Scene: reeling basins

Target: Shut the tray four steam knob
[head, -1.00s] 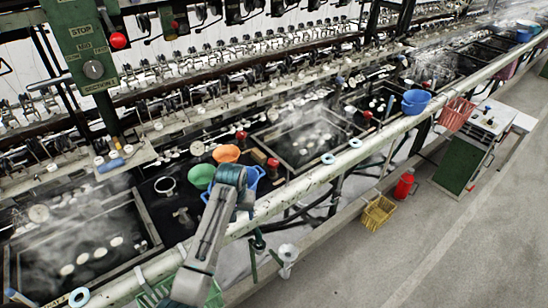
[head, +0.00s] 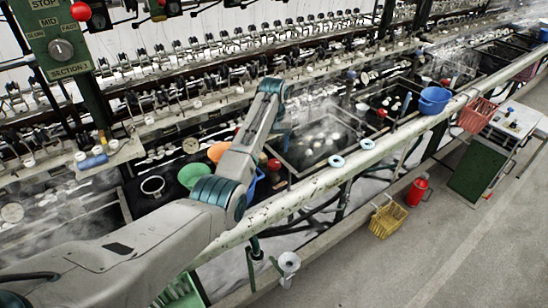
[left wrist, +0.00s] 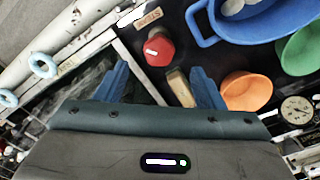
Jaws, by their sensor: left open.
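A red knob (left wrist: 158,49) with a pale mark on its top sits on the dark basin surround in the left wrist view. In the head view a red knob (head: 274,164) shows beside my left arm, near the front rail. My left gripper is open, with its blue fingers (left wrist: 160,82) apart and the knob beyond their tips, not between them. I cannot read which tray this knob belongs to. My right gripper is not in view.
A small wooden block (left wrist: 180,88) lies close to the fingers. A blue basin (left wrist: 265,22), an orange bowl (left wrist: 246,91) and a green bowl (head: 193,175) stand nearby. A steaming tray (head: 322,140) lies right of the arm. The long white rail (head: 300,195) runs along the front.

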